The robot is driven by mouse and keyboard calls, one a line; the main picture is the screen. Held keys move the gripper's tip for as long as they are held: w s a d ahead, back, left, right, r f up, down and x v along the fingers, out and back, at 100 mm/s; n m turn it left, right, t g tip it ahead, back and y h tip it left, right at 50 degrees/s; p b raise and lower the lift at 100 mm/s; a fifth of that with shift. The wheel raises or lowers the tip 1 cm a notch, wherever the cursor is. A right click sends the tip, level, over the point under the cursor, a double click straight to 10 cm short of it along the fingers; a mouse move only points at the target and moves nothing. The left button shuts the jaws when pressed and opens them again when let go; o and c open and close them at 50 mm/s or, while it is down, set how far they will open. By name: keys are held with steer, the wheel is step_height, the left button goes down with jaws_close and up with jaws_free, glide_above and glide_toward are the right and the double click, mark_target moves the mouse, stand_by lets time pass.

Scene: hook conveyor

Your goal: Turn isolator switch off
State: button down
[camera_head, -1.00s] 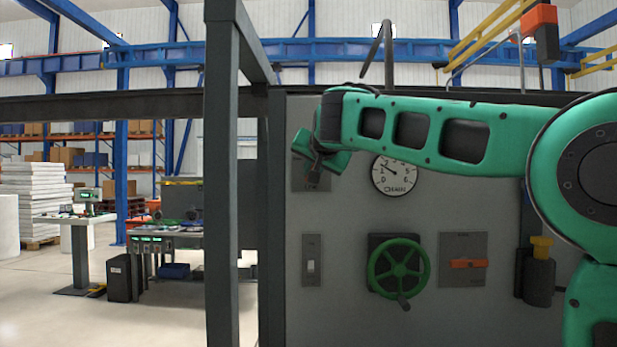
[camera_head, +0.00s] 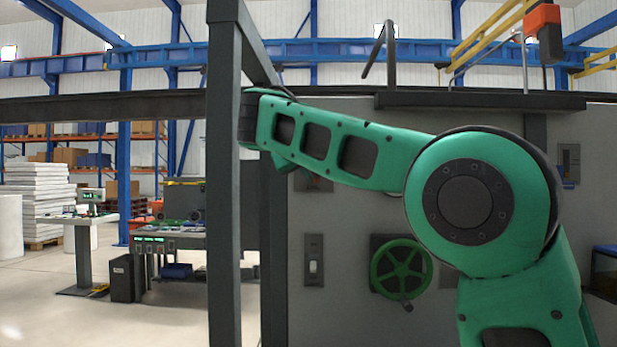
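A grey panel (camera_head: 345,230) carries the controls. A plate with a small pale switch (camera_head: 313,267) is at its left, and a green handwheel (camera_head: 402,273) is right of that. The orange-handled switch on a grey plate, seen earlier right of the wheel, is now hidden behind my arm. I cannot read which control is labelled isolator. My green arm crosses in front of the panel, with its far end near the upper left by the post. My gripper is hidden behind the arm link, so its fingers do not show.
A dark upright post (camera_head: 222,180) stands just left of the arm's far end. A small grey box (camera_head: 568,163) is on the panel at the right. A dark rail (camera_head: 480,100) runs along the panel top. The floor at left (camera_head: 60,320) is clear.

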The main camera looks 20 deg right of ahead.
steer(key=shift+w+a+n+h, duration=0.1)
steer(key=shift+a+n+h, duration=0.2)
steer(key=shift+n+h, duration=0.65)
steer(key=shift+n, duration=0.45)
steer(key=c, duration=1.8)
jaws_free()
steer(key=shift+f, duration=0.1)
steer(key=shift+o, duration=0.2)
steer(key=v, duration=1)
steer(key=shift+s, duration=0.25)
